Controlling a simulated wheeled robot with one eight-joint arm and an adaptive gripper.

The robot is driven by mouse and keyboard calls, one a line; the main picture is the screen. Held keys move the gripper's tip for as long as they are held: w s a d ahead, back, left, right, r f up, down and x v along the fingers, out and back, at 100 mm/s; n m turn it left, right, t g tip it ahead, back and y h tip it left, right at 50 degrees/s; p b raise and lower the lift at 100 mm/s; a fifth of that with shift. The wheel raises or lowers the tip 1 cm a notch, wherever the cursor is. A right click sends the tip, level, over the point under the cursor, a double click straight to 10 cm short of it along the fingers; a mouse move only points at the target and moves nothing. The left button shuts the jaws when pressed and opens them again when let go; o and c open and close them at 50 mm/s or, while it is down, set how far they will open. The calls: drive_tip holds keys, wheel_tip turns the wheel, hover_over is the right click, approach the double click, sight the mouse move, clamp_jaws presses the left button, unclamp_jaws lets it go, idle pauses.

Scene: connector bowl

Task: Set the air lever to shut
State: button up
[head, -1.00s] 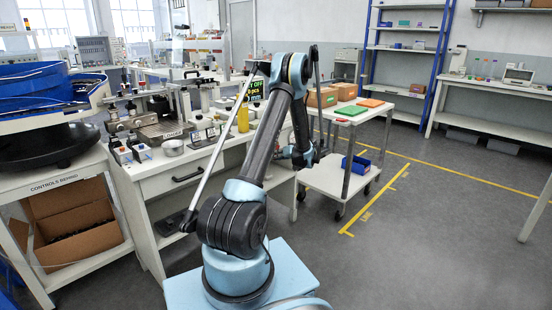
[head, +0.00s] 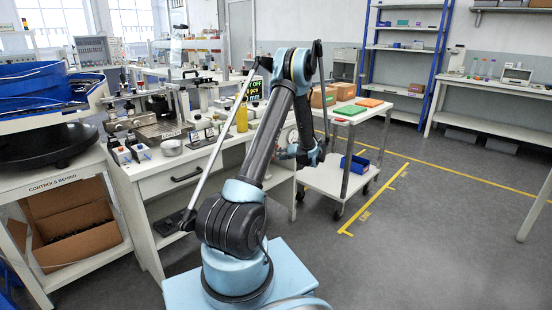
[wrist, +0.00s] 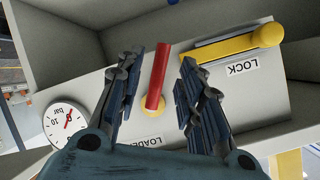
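A red lever (wrist: 157,78) stands out from a pale panel in the wrist view, at a yellow round hub (wrist: 152,111). A label below it is partly hidden by my gripper; only "LOADE" can be read. A round pressure gauge (wrist: 65,124) marked "bar" is to its left. My gripper (wrist: 161,58) is open, with one finger on each side of the red lever. There is a visible gap to each finger. In the head view my gripper and the lever cannot be made out clearly.
A yellow lever (wrist: 232,44) labelled LOCK is on the same panel, right of my gripper. Panel walls frame this recess. In the head view, a workbench (head: 172,180) with fixtures and a yellow bottle (head: 241,119) stands left of my arm; a cart (head: 328,177) stands right.

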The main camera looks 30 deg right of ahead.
drive_tip(key=v, duration=0.3)
drive_tip(key=shift+s+d+r, duration=0.1)
drive_tip(key=shift+s, duration=0.2)
drive_tip(key=c, duration=0.4)
drive_tip(key=a+f+m+g, duration=0.1)
drive_tip(key=a+f+g+h, duration=0.1)
drive_tip(key=a+f, duration=0.1)
drive_tip(key=w+a+f+m+g, duration=0.1)
drive_tip(key=a+f, duration=0.1)
drive_tip(key=shift+a+m+h, duration=0.25)
drive_tip(key=shift+m+h, duration=0.05)
clamp_jaws()
drive_tip(key=s+a+f+m+g+h, duration=0.2)
drive_tip(key=a+m+g+h, duration=0.1)
drive_tip(key=a+g+h, duration=0.1)
drive_tip(key=a+r+m+t+h, duration=0.1)
drive_tip(key=a+r+m+h, duration=0.45)
drive_tip(key=r+h, duration=0.5)
drive_tip(key=w+d+f+y, duration=0.1)
drive_tip(key=w+d+f, duration=0.3)
drive_tip(key=w+d, duration=0.3)
drive_tip(key=d, duration=0.2)
drive_tip(key=shift+d+f, duration=0.25)
drive_tip(key=shift+f, duration=0.1)
